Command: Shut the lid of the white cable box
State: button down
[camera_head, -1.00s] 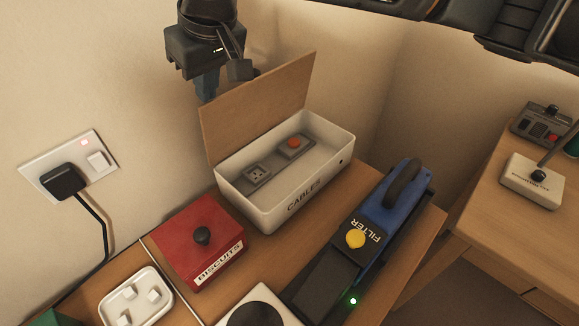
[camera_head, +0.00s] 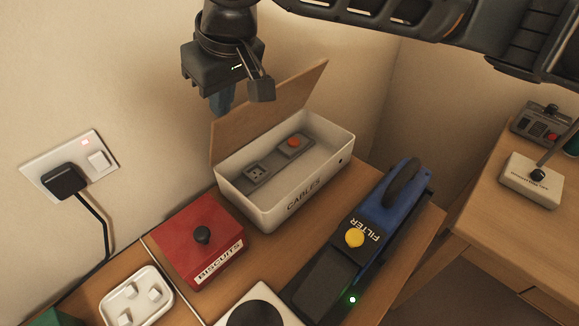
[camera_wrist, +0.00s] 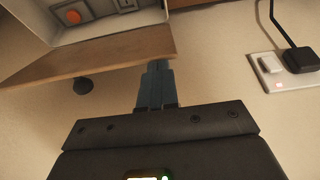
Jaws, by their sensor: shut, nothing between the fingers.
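Inside lies a grey power strip (camera_head: 272,163) with an orange-red button. My gripper (camera_head: 222,103) is shut and empty, above and behind the lid's left part. In the wrist view the gripper's fingers (camera_wrist: 156,84) are closed together beside the edge of the lid (camera_wrist: 95,58). Whether they touch the lid I cannot tell.
A red BISCUITS tin (camera_head: 197,243) with a black knob stands left of the box. A wall socket (camera_head: 72,170) with a black plug is at left. A second table (camera_head: 500,212) is at far right.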

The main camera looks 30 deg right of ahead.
aim_at(233, 126)
jog(key=f, duration=0.2)
jog(key=shift+s+f, duration=0.25)
jog(key=shift+f, duration=0.05)
jog(key=shift+s+d+f, duration=0.2)
jog(key=shift+s+f, duration=0.05)
jog(key=shift+s, duration=0.35)
jog(key=shift+s+d+f, duration=0.15)
jog(key=shift+s+f, duration=0.1)
jog(key=shift+s, duration=0.3)
jog(key=shift+s+d+f+b, duration=0.25)
jog(key=shift+s+f+b, duration=0.35)
jog(key=shift+s, duration=0.4)
jog(key=shift+f, duration=0.1)
jog(key=shift+w+r+p+v, duration=0.1)
jog(key=shift+w+p+v, duration=0.1)
jog(key=shift+p+v, duration=0.8)
jog(key=shift+w+r+p+v, duration=0.1)
jog(key=shift+w+p+v, duration=0.05)
jog(key=shift+p+v, duration=0.85)
jog(key=shift+w+p+v, duration=0.2)
jog(key=shift+p+v, duration=0.7)
jog(key=shift+p, duration=0.1)
